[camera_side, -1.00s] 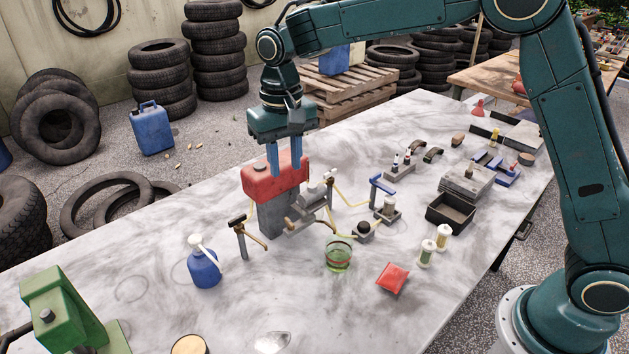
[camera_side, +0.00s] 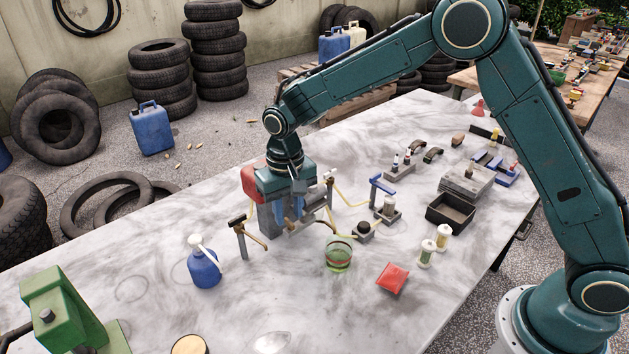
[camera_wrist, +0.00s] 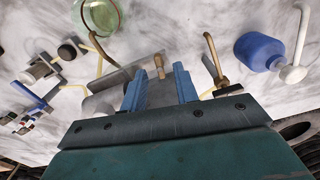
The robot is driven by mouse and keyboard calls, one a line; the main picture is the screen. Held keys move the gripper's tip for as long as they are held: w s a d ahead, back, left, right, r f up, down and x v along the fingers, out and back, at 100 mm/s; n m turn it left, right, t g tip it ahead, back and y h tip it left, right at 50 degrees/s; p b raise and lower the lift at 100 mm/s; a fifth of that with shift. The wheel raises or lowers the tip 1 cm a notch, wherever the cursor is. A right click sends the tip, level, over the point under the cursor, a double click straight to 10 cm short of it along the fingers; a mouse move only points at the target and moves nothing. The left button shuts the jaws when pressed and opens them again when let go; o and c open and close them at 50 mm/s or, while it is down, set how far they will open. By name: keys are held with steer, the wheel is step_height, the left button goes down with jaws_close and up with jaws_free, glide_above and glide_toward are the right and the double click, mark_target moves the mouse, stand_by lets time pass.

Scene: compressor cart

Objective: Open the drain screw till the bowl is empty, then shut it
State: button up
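My gripper (camera_side: 289,215) is lowered in front of the red-topped grey block (camera_side: 251,182), fingers pointing down. In the wrist view its two blue fingers (camera_wrist: 159,80) are apart. A small brass-coloured piece (camera_wrist: 159,66), possibly the drain screw, shows in the gap between them; no contact is visible. I cannot tell whether it lies between the tips or beyond them. The filter bowl cannot be made out behind the gripper in the side view. A clear glass (camera_side: 339,254) with green liquid stands on the table to the right; it also shows in the wrist view (camera_wrist: 101,13).
A brass-ended tap on a post (camera_side: 245,238) stands close left of the gripper, a blue bottle (camera_side: 204,268) further left. Yellow hoses and a black-knobbed fitting (camera_side: 364,230) lie to the right. A red packet (camera_side: 393,278) lies in front. The front table is mostly clear.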

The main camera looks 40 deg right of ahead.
steer(key=shift+f, duration=0.8)
jaws_close()
